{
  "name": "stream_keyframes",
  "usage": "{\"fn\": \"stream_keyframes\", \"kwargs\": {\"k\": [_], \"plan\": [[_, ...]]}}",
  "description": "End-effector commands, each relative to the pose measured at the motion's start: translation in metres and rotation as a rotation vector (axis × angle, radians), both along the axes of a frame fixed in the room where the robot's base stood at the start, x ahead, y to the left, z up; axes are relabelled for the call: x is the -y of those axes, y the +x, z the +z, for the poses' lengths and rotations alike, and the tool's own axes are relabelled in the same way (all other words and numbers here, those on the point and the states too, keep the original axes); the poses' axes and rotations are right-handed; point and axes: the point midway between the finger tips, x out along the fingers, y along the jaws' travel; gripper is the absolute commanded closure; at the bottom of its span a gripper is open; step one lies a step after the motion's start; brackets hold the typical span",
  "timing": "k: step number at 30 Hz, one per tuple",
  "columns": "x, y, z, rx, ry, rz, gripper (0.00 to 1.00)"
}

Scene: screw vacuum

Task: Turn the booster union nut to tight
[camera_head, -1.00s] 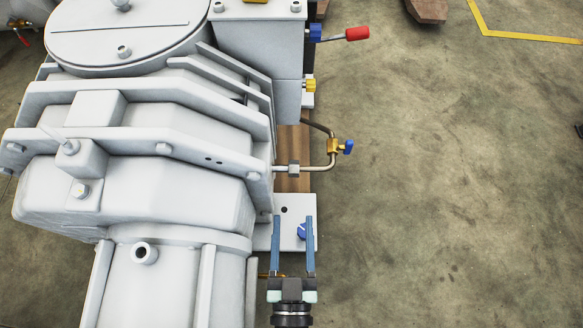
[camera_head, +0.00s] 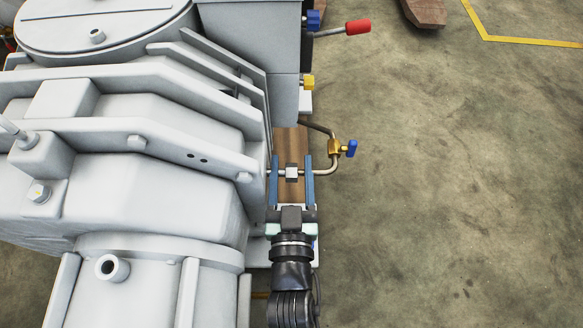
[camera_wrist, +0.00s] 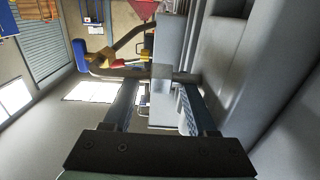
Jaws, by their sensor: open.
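The union nut (camera_head: 292,173) is a small grey block-shaped fitting on a thin metal pipe that comes out of the machine's right side. In the wrist view the nut (camera_wrist: 162,72) shows ahead, near the middle between the finger ends. My gripper (camera_head: 291,162) is open, with one blue finger on each side of the nut and a gap to both. Its fingers (camera_wrist: 159,92) also show spread in the wrist view. I cannot tell whether they are level with the nut in height. Right of the nut the pipe bends up to a brass valve (camera_head: 333,147) with a blue handle (camera_head: 351,148).
The large grey vacuum machine (camera_head: 150,200) fills the left, close to my left finger. A red-ended lever (camera_head: 357,27) and a yellow knob (camera_head: 308,82) stick out above the pipe. The concrete floor (camera_head: 450,200) at right is clear.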

Motion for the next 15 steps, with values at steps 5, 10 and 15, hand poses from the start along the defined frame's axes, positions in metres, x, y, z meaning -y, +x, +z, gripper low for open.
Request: {"fn": "stream_keyframes", "kwargs": {"k": [5,10,15], "plan": [[0.0001,-0.0001,0.0004,0.0,0.0,0.0,0.48],[0.0001,-0.0003,0.0003,0.0,-0.001,0.0,0.79],[0.0001,-0.0003,0.0002,0.0,-0.001,0.0,1.0]]}}
